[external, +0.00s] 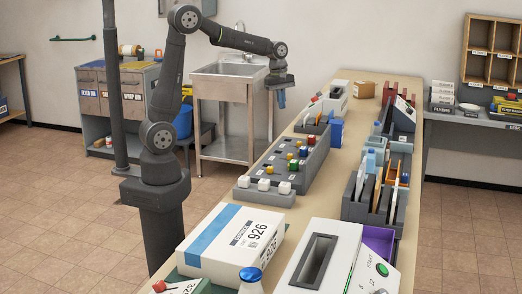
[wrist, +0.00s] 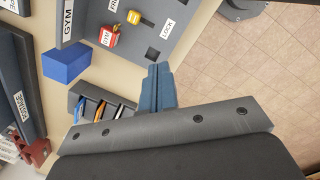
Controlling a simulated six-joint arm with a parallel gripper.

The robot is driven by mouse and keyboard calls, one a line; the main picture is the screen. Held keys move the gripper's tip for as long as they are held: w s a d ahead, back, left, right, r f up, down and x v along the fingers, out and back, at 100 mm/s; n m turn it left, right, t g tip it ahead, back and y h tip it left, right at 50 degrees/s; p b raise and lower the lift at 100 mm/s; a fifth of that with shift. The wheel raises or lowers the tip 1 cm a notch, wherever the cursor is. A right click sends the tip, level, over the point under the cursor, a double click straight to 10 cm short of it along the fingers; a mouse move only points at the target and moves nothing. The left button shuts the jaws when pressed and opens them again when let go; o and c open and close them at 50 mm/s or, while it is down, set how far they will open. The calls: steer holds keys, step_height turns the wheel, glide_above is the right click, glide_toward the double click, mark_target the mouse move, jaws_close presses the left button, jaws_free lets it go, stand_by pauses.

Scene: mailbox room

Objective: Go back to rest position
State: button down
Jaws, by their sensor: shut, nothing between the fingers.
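My gripper (external: 281,99) hangs at the end of my raised arm in the external view, pointing down, left of the long table's (external: 312,181) far half. It is above the level of the table and holds nothing. In the wrist view, the fingers of my gripper (wrist: 161,86) are together, with no object between them. Below them show the table edge and the tiled floor.
A grey slotted board (external: 290,158) with coloured blocks stands on the table. A blue block (wrist: 66,63) sits beside it. A white 926 box (external: 228,245) and a machine (external: 322,262) stand at the near end. A sink (external: 228,85) is behind my arm.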

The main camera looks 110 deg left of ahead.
steer(key=shift+w+d+r+m+g, duration=0.1)
steer(key=shift+w+m+g, duration=0.15)
steer(key=shift+w+m, duration=0.8)
steer(key=shift+w+d+r+m+g, duration=0.15)
steer(key=shift+w+m, duration=0.25)
steer(key=shift+m, duration=1.3)
steer(key=shift+w+m+g, duration=0.3)
steer(key=shift+w+m, duration=0.4)
steer(key=shift+m, duration=0.65)
